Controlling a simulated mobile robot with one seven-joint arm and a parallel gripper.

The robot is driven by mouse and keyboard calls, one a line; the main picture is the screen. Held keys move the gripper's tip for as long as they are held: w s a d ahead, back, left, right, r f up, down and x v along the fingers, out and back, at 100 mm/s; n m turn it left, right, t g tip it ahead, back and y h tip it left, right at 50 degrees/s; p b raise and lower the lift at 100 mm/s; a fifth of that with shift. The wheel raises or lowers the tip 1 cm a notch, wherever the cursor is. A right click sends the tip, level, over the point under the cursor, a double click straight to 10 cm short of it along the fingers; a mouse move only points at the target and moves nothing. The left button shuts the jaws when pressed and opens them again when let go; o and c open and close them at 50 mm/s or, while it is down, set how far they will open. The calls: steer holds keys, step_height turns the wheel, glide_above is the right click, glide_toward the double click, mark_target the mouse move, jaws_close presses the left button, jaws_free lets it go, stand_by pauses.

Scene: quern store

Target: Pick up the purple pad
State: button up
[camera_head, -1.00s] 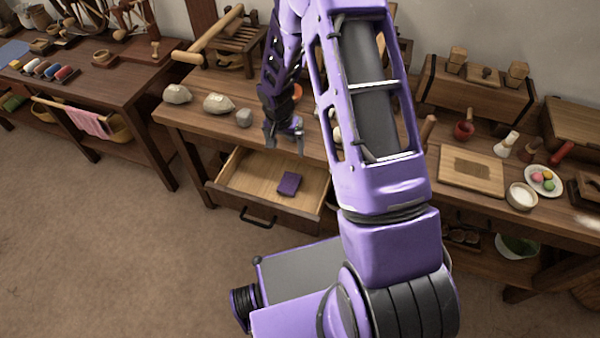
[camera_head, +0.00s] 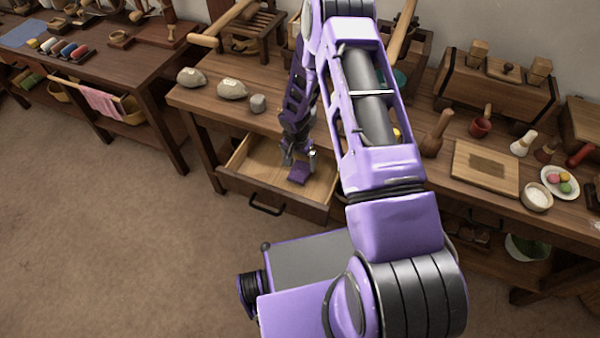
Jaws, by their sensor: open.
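The purple pad (camera_head: 299,175) lies in the open drawer (camera_head: 262,172) under the workbench, toward the drawer's right part. My gripper (camera_head: 299,160) is open and low over the drawer, right at the pad, with its fingers around or just above the pad's far end. At this size I cannot tell whether the fingers touch the pad. The pad's far end is partly hidden by the gripper.
The workbench (camera_head: 195,100) edge is just behind my gripper. Several stones, including a grey one (camera_head: 258,103), sit on its left part. A wooden board (camera_head: 485,168) and a white bowl (camera_head: 536,196) stand at the right. The floor at the left is clear.

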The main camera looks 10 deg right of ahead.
mark_target(300, 171)
step_height(300, 171, down, 4)
steer(key=shift+w+d+f, duration=0.1)
steer(key=shift+w+f, duration=0.05)
steer(key=shift+f, duration=0.05)
steer(key=shift+f+b, duration=0.2)
steer(key=shift+b, duration=0.35)
stand_by(0.5)
steer(key=c, duration=1.2)
steer(key=shift+c, duration=0.2)
steer(key=shift+r, duration=0.15)
